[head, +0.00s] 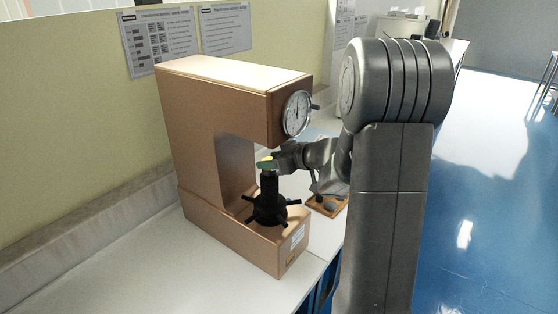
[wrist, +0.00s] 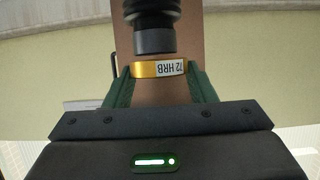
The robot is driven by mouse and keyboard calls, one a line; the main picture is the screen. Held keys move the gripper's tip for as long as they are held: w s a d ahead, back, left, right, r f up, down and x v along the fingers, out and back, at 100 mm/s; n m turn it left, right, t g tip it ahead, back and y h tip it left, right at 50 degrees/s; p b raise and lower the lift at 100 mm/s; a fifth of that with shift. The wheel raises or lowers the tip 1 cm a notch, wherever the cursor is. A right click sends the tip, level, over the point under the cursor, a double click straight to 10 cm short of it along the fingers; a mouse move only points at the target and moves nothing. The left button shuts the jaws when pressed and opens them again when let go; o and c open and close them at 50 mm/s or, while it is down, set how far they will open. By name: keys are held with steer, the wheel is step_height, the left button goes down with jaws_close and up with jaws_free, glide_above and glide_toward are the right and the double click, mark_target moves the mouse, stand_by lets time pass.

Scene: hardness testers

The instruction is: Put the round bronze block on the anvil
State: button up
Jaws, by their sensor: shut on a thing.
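The round bronze block (wrist: 146,70) is gripped between the green fingers of my gripper (wrist: 160,71) in the wrist view. Its side carries a white label reading HRB. The anvil (wrist: 155,38) is the dark post by the block, and the wrist picture appears upside down. In the head view my gripper (head: 266,163) is right over the top of the black anvil post (head: 269,186). The block is small and mostly covered by the fingers there. I cannot tell whether block and anvil touch.
The bronze-coloured hardness tester (head: 205,140) stands on a white bench (head: 130,270), its overhanging head with a dial (head: 297,113) close above my gripper. A black spoked handwheel (head: 268,210) surrounds the post below. A wooden tray (head: 326,205) lies to the right.

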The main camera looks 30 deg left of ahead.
steer(key=shift+a, duration=0.4)
steer(key=shift+p, duration=0.4)
steer(key=shift+f, duration=0.15)
stand_by(0.6)
steer(key=o, duration=1)
steer(key=shift+d, duration=0.1)
steer(key=shift+f, duration=0.1)
steer(key=shift+c, duration=1.1)
steer(key=d, duration=0.7)
steer(key=shift+s+r, duration=0.2)
steer(key=shift+s, duration=0.15)
